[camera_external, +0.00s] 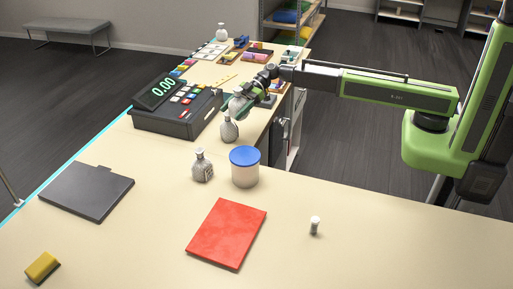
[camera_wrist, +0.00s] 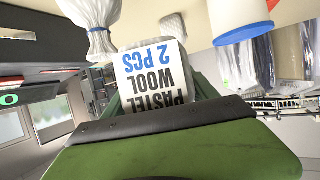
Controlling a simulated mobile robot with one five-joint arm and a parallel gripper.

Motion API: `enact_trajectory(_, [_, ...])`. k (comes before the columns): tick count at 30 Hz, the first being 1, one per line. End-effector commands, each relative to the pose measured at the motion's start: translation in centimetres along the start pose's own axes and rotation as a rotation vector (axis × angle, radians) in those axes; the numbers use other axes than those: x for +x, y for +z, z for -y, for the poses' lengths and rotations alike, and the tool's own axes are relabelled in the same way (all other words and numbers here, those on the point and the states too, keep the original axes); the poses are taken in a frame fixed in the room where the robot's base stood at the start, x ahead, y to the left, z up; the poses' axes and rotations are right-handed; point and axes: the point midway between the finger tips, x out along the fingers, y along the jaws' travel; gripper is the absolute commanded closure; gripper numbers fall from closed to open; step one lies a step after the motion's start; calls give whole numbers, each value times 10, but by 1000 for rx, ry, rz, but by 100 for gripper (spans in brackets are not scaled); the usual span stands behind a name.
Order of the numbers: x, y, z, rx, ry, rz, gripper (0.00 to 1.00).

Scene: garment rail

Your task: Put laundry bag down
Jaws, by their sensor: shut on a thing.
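My gripper (camera_external: 246,103) is shut on a grey laundry bag (camera_external: 237,105) over the counter, to the right of the cash register. The arm and jaws partly cover this bag in the external view. In the wrist view, a white label reading "PASTEL WOOL 2 PCS" (camera_wrist: 155,75) shows upside down at the green jaws (camera_wrist: 165,110). A second tied grey bag (camera_external: 229,128) stands just below the gripper. A third bag (camera_external: 202,166), with a tag, stands nearer the front. I cannot tell whether the held bag touches the counter.
A blue-lidded tub (camera_external: 245,168) stands beside the third bag. The cash register (camera_external: 178,108) is left of the gripper.

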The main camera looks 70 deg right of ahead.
Motion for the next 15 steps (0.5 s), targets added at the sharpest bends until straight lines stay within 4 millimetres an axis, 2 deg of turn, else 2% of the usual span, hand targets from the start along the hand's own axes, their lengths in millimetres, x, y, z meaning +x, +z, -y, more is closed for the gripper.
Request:
enact_trajectory(1, [-18, 6, -21, 14, 31, -1, 84])
enact_trajectory(5, [-60, 34, -65, 45, 109, -5, 84])
enact_trajectory(9, [-113, 65, -111, 80, 199, -10, 84])
enact_trajectory(12, [-148, 83, -136, 101, 253, -13, 84])
enact_trajectory(15, [-173, 96, -152, 115, 290, -16, 84])
